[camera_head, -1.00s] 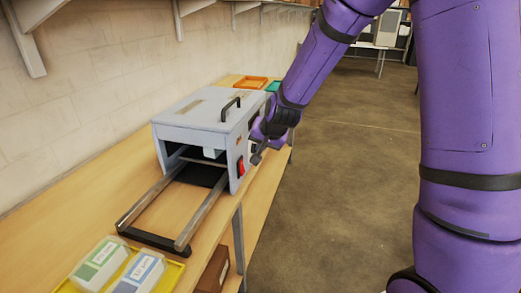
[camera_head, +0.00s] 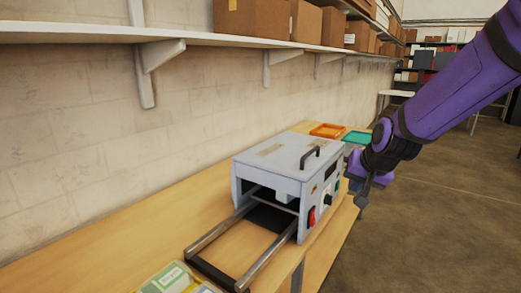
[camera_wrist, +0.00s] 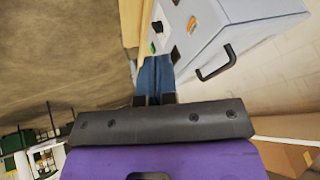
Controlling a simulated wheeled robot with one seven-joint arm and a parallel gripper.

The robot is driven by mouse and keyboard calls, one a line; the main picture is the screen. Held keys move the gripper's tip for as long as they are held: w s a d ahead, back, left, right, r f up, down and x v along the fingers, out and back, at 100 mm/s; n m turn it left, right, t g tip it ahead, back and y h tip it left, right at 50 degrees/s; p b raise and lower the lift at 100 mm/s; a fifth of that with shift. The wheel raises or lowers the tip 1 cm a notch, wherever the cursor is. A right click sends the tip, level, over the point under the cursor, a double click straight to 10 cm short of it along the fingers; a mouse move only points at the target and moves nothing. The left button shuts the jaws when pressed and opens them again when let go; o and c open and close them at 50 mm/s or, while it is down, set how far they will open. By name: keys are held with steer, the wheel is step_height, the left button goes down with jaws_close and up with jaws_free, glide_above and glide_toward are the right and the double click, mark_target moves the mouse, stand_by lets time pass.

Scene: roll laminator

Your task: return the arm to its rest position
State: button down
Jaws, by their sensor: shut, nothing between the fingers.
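My gripper (camera_head: 362,199) hangs just to the right of the laminator in the head view, at the end of my purple arm. In the wrist view my gripper (camera_wrist: 155,98) shows its two dark fingertips close together, with nothing between them. The grey roll laminator (camera_head: 285,160) stands on the wooden bench, with a black handle on top and a red switch on its front. Its side panel with a red and a green button also shows in the wrist view (camera_wrist: 205,38). The gripper looks apart from the laminator.
Two metal rails (camera_head: 265,262) stick out of the laminator's front. Orange (camera_head: 327,130) and green (camera_head: 357,137) trays sit behind it. A wall shelf (camera_head: 100,35) with cardboard boxes (camera_head: 255,18) runs above the bench (camera_head: 130,240). The floor (camera_head: 440,220) on the right is open.

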steer(key=s+d+r+n, duration=0.1)
steer(key=s+d+r, duration=0.1)
steer(key=s, duration=0.7)
steer(key=s+d+r+n+g+h, duration=0.1)
steer(key=s+d+r, duration=0.1)
steer(key=s+r, duration=0.3)
steer(key=s+d+r+n, duration=0.1)
steer(key=s+r, duration=0.3)
steer(key=s, duration=0.9)
steer(key=shift+d+n, duration=0.3)
steer(key=shift+d, duration=0.25)
